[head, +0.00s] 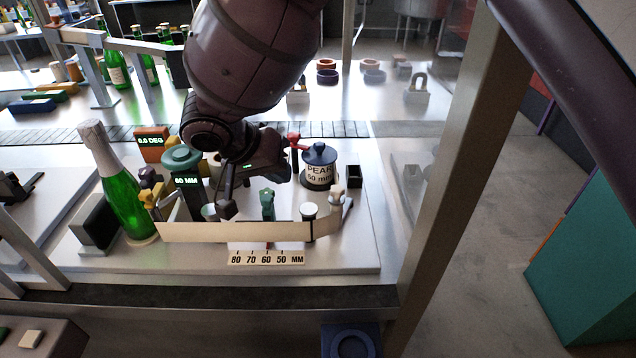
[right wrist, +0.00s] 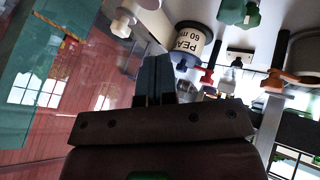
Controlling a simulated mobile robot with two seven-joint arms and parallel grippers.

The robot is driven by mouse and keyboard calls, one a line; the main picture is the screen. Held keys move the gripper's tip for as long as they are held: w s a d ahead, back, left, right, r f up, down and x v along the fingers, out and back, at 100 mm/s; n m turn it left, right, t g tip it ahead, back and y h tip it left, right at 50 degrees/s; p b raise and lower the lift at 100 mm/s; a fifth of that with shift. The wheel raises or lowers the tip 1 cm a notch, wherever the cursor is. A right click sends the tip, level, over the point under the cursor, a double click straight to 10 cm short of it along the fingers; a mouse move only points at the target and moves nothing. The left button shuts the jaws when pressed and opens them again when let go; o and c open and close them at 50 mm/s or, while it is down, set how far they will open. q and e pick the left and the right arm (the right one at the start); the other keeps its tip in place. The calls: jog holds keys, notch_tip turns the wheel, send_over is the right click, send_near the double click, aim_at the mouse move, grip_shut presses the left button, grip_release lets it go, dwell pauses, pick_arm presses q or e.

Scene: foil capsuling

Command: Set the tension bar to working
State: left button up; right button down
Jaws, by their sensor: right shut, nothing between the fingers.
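My right gripper (head: 228,207) hangs over the foil station; its fingers are shut and empty. In the right wrist view its closed fingers (right wrist: 152,80) point toward the spool side, with a gap to the parts around them. I cannot tell for certain which part is the tension bar. A red-handled lever (head: 294,142) stands behind the PEARL 60 mm spool (head: 320,176); the lever also shows in the right wrist view (right wrist: 208,75). A green knob (head: 268,200) and a pale knob (head: 337,198) stand near the foil strip (head: 200,232). My left gripper is out of view.
A green bottle (head: 123,195) stands at the left of the white board. A 60 MM display (head: 187,181) and an orange 0.0 DEG display (head: 152,142) stand beside it. A scale (head: 266,258) marked 80 to 50 lies in front. The board's front right is bare.

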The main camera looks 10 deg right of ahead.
aim_at(343, 197)
jog(key=d+f+p, duration=0.1)
jog(key=d+f, duration=0.3)
jog(key=d, duration=0.3)
jog(key=shift+f, duration=0.15)
